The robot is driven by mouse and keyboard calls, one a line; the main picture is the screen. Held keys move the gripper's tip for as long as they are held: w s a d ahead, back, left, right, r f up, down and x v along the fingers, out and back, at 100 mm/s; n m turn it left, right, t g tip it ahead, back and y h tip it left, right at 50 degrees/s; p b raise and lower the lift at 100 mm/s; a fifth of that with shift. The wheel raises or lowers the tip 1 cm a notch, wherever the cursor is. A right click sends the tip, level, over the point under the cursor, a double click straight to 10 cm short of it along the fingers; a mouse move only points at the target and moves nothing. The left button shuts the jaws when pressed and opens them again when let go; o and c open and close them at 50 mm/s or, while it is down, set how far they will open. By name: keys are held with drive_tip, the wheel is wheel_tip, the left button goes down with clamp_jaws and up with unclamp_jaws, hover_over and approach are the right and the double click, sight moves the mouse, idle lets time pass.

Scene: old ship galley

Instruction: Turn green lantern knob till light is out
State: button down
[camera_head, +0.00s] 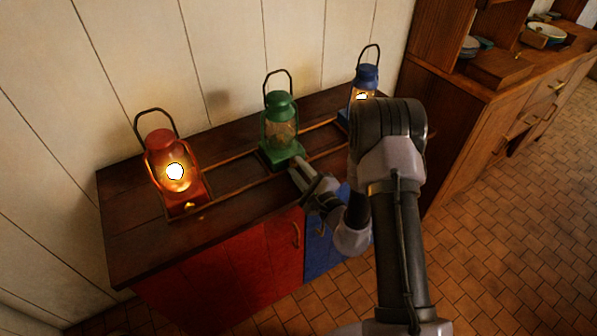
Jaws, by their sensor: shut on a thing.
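The green lantern (281,128) stands upright on the dark wooden counter, between a red and a blue lantern. No bright flame shows behind its glass, while the other two glow. My gripper (297,163) reaches in from the right and is shut at the front of the green lantern's base. The lantern's knob is hidden by the gripper, which appears shut on it.
The lit red lantern (172,165) stands at the left, and the lit blue lantern (365,80) stands at the right, partly behind my arm. The counter (140,230) has bare room at the front left. A wooden cabinet (470,120) stands at the right.

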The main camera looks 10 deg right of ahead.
drive_tip(key=shift+n, duration=0.3)
drive_tip(key=c, duration=1.2)
unclamp_jaws()
drive_tip(key=shift+o, duration=0.2)
